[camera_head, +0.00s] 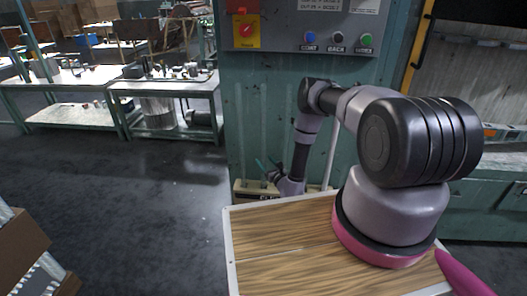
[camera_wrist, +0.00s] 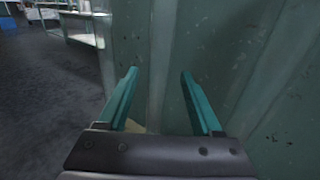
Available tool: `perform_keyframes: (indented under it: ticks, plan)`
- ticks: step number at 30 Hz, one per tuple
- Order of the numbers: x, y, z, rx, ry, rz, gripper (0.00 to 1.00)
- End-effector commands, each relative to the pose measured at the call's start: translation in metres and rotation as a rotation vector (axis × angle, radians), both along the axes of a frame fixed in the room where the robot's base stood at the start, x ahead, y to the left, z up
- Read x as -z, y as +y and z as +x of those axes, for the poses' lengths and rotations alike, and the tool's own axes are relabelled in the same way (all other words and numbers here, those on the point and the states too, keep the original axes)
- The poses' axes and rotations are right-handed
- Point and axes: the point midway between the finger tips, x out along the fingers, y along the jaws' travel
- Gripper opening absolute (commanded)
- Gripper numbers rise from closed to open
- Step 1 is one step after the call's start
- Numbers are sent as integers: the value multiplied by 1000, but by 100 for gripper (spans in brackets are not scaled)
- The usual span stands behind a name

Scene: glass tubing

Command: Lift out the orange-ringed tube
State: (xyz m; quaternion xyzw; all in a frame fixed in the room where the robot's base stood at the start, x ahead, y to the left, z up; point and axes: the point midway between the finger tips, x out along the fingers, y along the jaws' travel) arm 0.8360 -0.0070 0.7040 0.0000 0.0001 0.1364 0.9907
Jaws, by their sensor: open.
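I cannot make out an orange-ringed tube in either view. My gripper (camera_head: 262,166) is beyond the far edge of the wooden tabletop, close to the green cabinet. Its two teal fingers show in the wrist view (camera_wrist: 159,73), spread apart with nothing between the tips. A pale, low object (camera_head: 245,189) sits behind the tabletop, just below my gripper; my arm hides part of it. A small yellowish patch (camera_wrist: 135,127) shows low between the fingers in the wrist view.
The green cabinet (camera_head: 255,120) with knob and buttons stands right behind my gripper. The wooden tabletop (camera_head: 280,240) is bare around my arm's base. Brown boxes (camera_head: 20,245) with shiny, glassy pieces are at lower left. Workbenches (camera_head: 165,85) stand farther back; open floor lies between.

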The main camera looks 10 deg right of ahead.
Motion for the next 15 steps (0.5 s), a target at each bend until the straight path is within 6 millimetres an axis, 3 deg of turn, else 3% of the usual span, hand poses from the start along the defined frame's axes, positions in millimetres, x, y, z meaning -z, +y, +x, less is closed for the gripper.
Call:
perform_keyframes:
  ticks: [7,15]
  plan:
    - [0,12,35,-2,-3,-1,67]
    - [0,14,43,-1,0,0,67]
